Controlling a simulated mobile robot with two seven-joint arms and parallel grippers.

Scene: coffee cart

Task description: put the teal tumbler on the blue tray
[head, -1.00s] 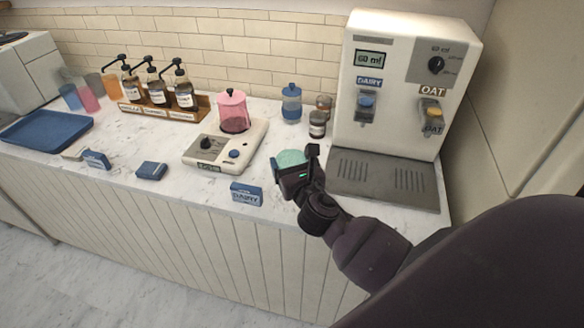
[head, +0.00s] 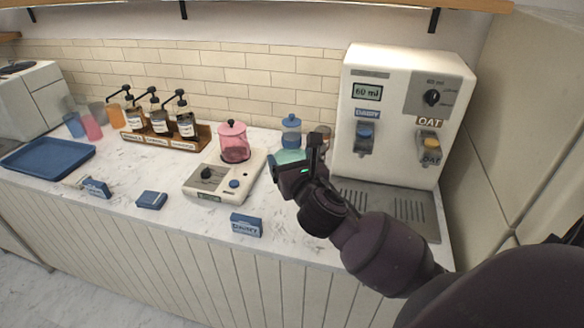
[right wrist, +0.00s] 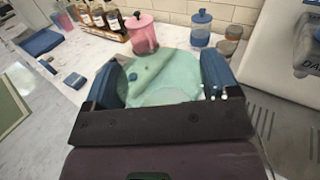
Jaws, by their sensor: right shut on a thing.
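The teal tumbler (head: 291,157) is held in my right gripper (head: 300,160), above the counter between the scale and the milk dispenser. In the right wrist view the teal tumbler (right wrist: 165,80) fills the space between the two blue finger pads of my right gripper (right wrist: 160,88), which is shut on it. The gripper hides part of it in the head view. The blue tray (head: 48,157) lies flat at the far left of the counter, empty, well away from the tumbler. My left gripper is not in view.
A scale (head: 226,180) with a pink lidded jar (head: 234,142) stands left of my gripper. A syrup rack (head: 160,138), clear cups (head: 92,126) and a blue jar (head: 291,131) stand behind. Small blue boxes (head: 246,225) lie near the front edge. The milk dispenser (head: 402,110) is at right.

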